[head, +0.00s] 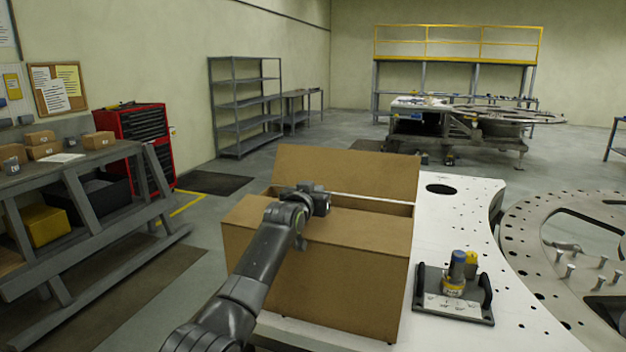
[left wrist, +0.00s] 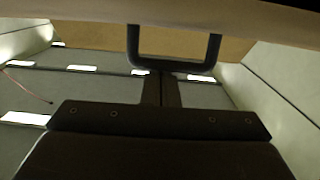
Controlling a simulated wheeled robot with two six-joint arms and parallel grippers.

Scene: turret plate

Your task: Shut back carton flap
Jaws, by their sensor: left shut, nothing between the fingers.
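The brown carton (head: 345,285) stands on the white plate. Its back flap (head: 345,170) is up, leaning away from me, with a narrow dark gap in front of it. The front flap (head: 365,226) lies flat over the near part of the top. My left gripper (head: 324,202) is over the carton top, in front of the back flap; whether it touches the carton is unclear. In the left wrist view its fingers (left wrist: 161,90) are together and empty, with a tan cardboard band (left wrist: 80,12) across the top. My right gripper is not in view.
A dark tray (head: 455,316) with handles and a small blue-and-yellow item (head: 455,272) sits right of the carton on the white plate (head: 455,215). A large round turret plate (head: 525,225) is farther right. A grey bench (head: 85,160) with small boxes stands left.

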